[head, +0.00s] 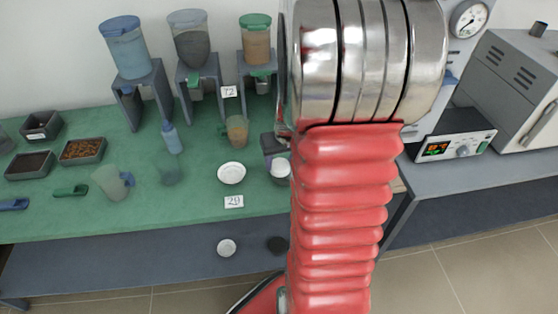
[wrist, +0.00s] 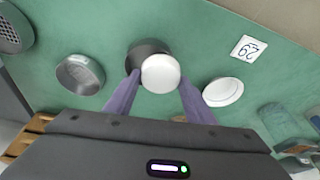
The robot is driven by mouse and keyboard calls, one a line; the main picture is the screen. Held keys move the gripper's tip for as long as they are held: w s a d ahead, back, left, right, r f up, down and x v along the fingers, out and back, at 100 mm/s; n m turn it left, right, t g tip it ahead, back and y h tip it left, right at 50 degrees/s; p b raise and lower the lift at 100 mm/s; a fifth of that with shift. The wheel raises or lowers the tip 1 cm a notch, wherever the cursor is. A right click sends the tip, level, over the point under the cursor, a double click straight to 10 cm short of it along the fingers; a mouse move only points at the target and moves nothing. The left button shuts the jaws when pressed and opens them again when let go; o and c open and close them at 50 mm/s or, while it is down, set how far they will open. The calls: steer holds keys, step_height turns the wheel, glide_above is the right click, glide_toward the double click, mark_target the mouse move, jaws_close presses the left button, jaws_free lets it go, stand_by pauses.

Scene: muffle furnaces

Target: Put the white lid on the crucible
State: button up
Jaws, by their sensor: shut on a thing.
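My gripper (wrist: 159,77) has purple fingers shut on the white lid (wrist: 160,73), which shows as a round white disc between the fingertips. In the wrist view a dark grey round crucible (wrist: 138,51) lies partly behind the lid, up and to its left; the lid covers part of it. In the head view the white lid (head: 281,168) shows just left of my arm, with the grey crucible (head: 279,182) just below it in the picture. I cannot tell whether the lid touches the crucible. My arm hides part of this spot in the head view.
A white dish (head: 231,173) stands left of the crucible on the green bench (head: 205,192), near a "29" card (head: 234,201). A metal bowl (wrist: 80,74) shows on the crucible's other side. A beaker (head: 237,131) stands behind the dish.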

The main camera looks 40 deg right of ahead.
steer(key=o, duration=1.2)
steer(key=shift+o, duration=0.3)
steer(key=o, duration=0.4)
steer(key=shift+s, duration=0.1)
steer(key=shift+r, duration=3.45)
